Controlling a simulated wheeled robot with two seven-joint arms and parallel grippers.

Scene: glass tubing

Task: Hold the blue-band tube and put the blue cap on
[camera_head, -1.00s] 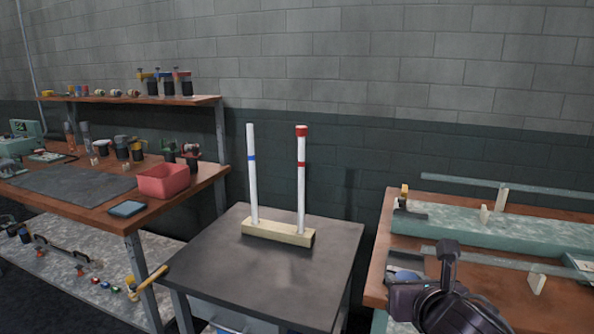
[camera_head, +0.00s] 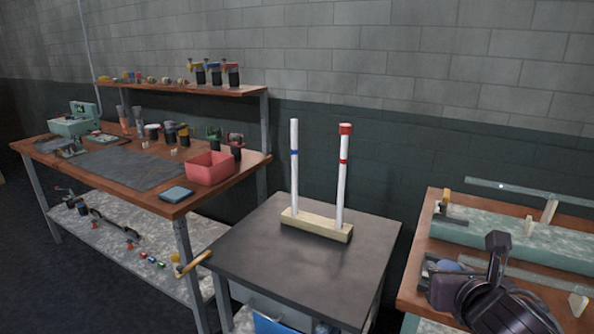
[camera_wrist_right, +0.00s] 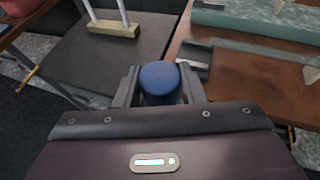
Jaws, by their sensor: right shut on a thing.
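The blue-band tube (camera_head: 295,172) stands upright in a pale wooden block (camera_head: 316,226) on the dark small table; its top end is bare. A red-band tube (camera_head: 342,185) with a red cap on top stands beside it, to the right. My right gripper (camera_head: 445,264) is at the lower right, over the left edge of the right bench, well apart from the tubes. In the right wrist view it is shut on the blue cap (camera_wrist_right: 159,79), which sits between its two fingers. The block's edge shows at the top of that view. My left gripper is not in view.
The small table (camera_head: 270,260) is clear around the block. A wooden bench with a red bin (camera_head: 210,168), a small blue-grey pad (camera_head: 176,194) and a shelf stands at left. The right bench (camera_head: 412,285) carries long glass tubing on supports.

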